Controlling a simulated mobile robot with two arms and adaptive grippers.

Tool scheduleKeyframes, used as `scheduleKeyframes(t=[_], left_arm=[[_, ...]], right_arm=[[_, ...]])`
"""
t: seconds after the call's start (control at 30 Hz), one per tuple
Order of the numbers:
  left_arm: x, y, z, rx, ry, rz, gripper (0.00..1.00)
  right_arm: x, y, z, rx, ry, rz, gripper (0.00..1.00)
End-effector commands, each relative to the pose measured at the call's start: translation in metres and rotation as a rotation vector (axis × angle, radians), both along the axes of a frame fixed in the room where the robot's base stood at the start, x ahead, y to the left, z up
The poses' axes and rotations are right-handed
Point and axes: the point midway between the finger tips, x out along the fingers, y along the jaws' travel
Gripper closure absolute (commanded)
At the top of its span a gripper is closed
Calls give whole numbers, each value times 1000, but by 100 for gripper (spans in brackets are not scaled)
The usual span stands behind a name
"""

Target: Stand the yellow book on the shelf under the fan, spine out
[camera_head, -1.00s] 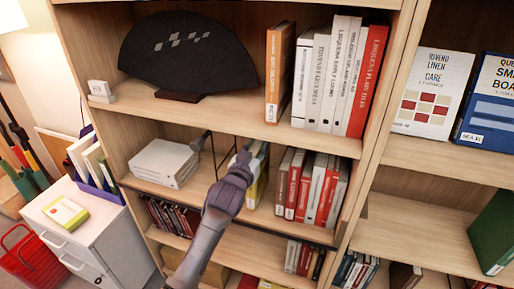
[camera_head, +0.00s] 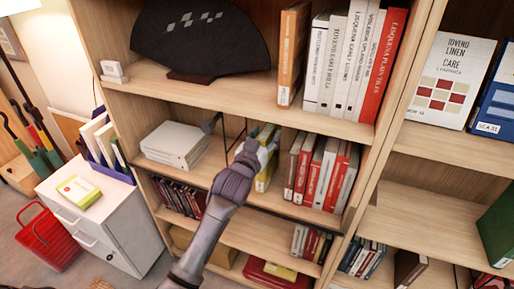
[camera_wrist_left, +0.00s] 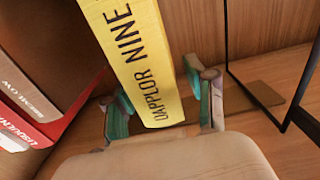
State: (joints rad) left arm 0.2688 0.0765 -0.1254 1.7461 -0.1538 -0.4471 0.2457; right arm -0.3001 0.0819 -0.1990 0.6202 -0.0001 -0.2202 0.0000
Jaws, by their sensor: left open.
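The yellow book (camera_head: 263,181) stands upright on the middle shelf (camera_head: 222,177), under the black fan (camera_head: 205,42). Its yellow spine (camera_wrist_left: 145,62) faces out and reads "DAPPLOR NINE" in the left wrist view. My left gripper (camera_head: 257,146) is open at the book, one finger on each side of the spine; its greenish fingers also show in the left wrist view (camera_wrist_left: 160,103). The gripper and forearm hide part of the book in the head view. I cannot tell whether a finger touches it. My right gripper is not in view.
Red, white and brown books (camera_head: 320,172) stand just right of the yellow book. A thin black wire bookend (camera_head: 223,133) and a white stack (camera_head: 176,145) are to its left. A yellow-green item (camera_head: 79,191) lies on the white cabinet (camera_head: 110,208).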

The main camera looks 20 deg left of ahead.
Motion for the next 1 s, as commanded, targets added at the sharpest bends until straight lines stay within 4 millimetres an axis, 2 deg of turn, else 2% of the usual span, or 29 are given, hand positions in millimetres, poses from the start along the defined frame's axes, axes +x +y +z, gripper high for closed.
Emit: scheduleKeyframes(t=[0.2,0.4,0.6,0.83,0.87,0.93,0.97,1.0], left_arm=[[-50,2,-1,-1,0,-1,44],[-84,3,0,0,0,0,44],[-98,4,0,1,-1,0,44],[-98,3,-1,1,2,-1,44],[-98,3,-5,2,8,-2,44],[-99,-1,-24,7,40,-12,44],[-100,-3,-39,11,61,-20,44],[-102,-7,-63,18,99,-31,44]], right_arm=[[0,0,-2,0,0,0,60],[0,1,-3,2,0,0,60],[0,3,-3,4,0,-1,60],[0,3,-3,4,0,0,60],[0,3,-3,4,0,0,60],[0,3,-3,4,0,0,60],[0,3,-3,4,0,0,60],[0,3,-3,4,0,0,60]])
